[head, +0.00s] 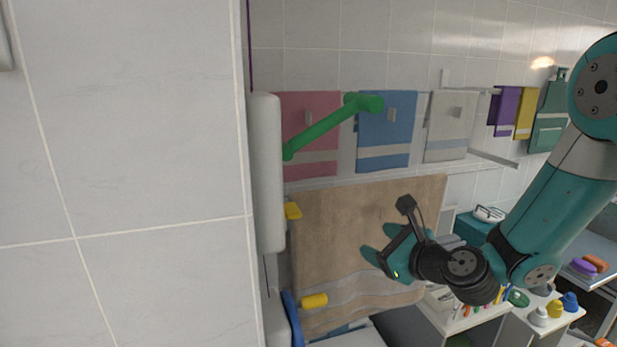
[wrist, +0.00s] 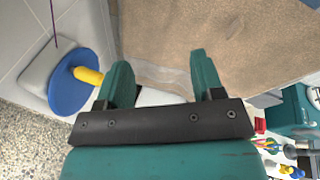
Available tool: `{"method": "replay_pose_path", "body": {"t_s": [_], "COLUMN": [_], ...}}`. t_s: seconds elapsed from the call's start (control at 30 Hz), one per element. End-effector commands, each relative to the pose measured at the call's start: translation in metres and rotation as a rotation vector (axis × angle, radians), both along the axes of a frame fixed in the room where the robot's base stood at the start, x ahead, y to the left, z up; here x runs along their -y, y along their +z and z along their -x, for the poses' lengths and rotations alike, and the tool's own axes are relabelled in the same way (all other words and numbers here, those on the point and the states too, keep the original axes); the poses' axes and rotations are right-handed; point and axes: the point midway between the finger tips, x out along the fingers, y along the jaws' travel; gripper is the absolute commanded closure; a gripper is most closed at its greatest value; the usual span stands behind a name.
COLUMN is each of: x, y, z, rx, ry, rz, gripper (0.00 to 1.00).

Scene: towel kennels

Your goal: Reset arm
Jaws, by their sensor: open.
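My gripper (head: 376,258) is at the end of my teal arm, in front of a large beige towel (head: 335,230) in the head view. In the wrist view my gripper (wrist: 160,80) has its two teal fingers spread wide apart with nothing between them. The beige towel (wrist: 240,40) hangs ahead of the fingers and fills the upper right of that view. I cannot tell how far the fingertips are from the towel.
Pink (head: 310,130), blue (head: 386,130) and light grey (head: 450,125) towels hang on the tiled wall behind. A green bar (head: 325,132) sticks out above. A blue disc (wrist: 65,85) with a yellow knob is left of the fingers. Counters (head: 455,322) with small items stand right.

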Motion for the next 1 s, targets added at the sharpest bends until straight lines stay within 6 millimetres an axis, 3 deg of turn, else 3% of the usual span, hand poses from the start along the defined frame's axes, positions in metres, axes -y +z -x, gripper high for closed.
{"method": "replay_pose_path", "body": {"t_s": [0.27,0.37,0.43,0.6,0.7,0.83,1.0], "x": [-0.044,-0.056,-0.058,-0.037,-0.017,0.002,0.008], "y": [0.017,0.02,0.02,0.014,0.01,0.009,0.009], "z": [0.059,0.098,0.135,0.225,0.264,0.295,0.306], "rx": [0.188,0.313,0.431,0.733,0.87,0.981,1.022], "ry": [0.421,0.659,0.874,1.42,1.677,1.889,1.975], "rz": [0.477,0.724,0.925,1.32,1.434,1.485,1.492], "gripper": [0.39,0.39,0.39,0.39,0.39,0.39,0.39]}}
